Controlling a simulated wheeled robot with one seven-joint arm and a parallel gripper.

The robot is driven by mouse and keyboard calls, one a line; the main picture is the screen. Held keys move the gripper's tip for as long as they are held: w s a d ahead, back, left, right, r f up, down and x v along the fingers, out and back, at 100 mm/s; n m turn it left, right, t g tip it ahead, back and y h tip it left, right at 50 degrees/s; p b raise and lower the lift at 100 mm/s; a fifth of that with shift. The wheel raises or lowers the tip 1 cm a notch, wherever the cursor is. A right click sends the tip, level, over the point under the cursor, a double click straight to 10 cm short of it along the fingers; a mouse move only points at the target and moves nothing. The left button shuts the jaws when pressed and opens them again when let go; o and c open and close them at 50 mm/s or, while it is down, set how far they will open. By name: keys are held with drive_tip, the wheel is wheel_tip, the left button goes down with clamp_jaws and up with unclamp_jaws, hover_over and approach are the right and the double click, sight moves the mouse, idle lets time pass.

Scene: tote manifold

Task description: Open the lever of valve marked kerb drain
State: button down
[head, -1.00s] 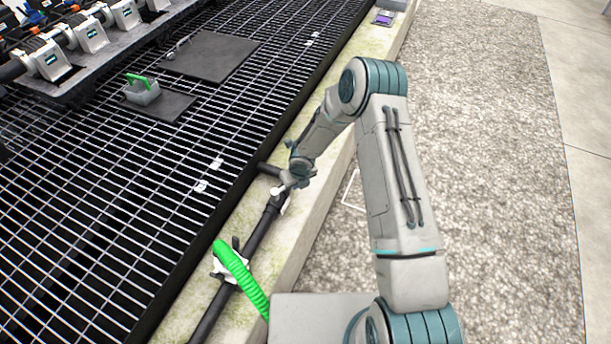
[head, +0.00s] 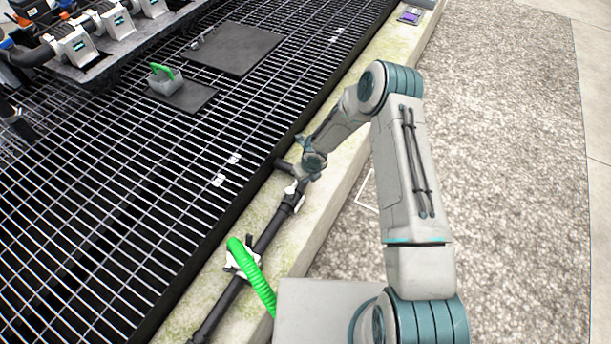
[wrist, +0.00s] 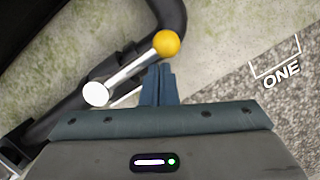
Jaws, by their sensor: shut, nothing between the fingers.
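A valve lever (wrist: 132,69) shows in the wrist view as a pale metal arm with a yellow ball at its upper right end and a white round cap at its lower left end. It lies slantwise over a dark pipe (wrist: 70,107). My gripper (wrist: 158,72) is shut and empty, its fingertips just below the lever's ball end; I cannot tell whether they touch it. In the head view my gripper (head: 301,177) is down at the pipe (head: 268,236) on the kerb, beside a white fitting (head: 291,188). No valve label is readable.
A green hose (head: 252,270) joins a white fitting nearer me on the pipe. A metal grating (head: 110,190) lies left of the mossy kerb (head: 205,300), with a grey box (head: 165,83) on it. Gravel (head: 500,170) to the right is clear. The ground is marked ONE (wrist: 281,76).

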idle(0.3)
drive_tip(key=s+d+r+p, duration=0.1)
drive_tip(key=s+d+r, duration=0.1)
drive_tip(key=d+r, duration=0.4)
drive_tip(key=v, duration=0.3)
drive_tip(key=shift+a, duration=0.2)
drive_tip(key=shift+r+p, duration=0.1)
drive_tip(key=shift+p, duration=0.2)
